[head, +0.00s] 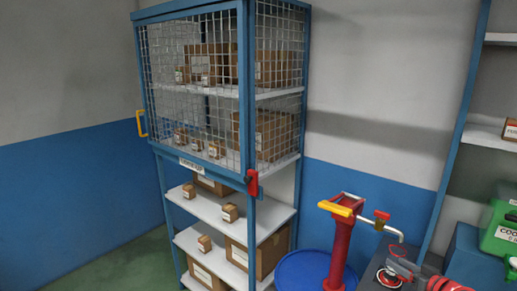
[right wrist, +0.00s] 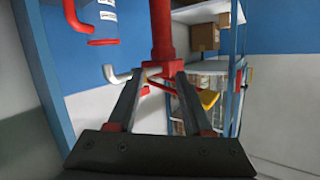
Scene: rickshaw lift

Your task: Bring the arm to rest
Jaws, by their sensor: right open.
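My right gripper (right wrist: 162,78) shows in the right wrist view, with two dark fingers apart and nothing between them that I can make out as held. Beyond the fingertips stands the red hand pump (right wrist: 162,35), upside down in this view; I cannot tell the exact gap to it. Its yellow handle (right wrist: 209,99) is to the right of the fingertips. In the head view the red pump (head: 343,248) stands over a blue drum (head: 300,272), with the yellow handle at its top. My left gripper is not in view.
A blue shelf unit (head: 246,90) with a mesh cage and several cardboard boxes stands left of the pump. Green floor (head: 125,265) is clear at lower left.

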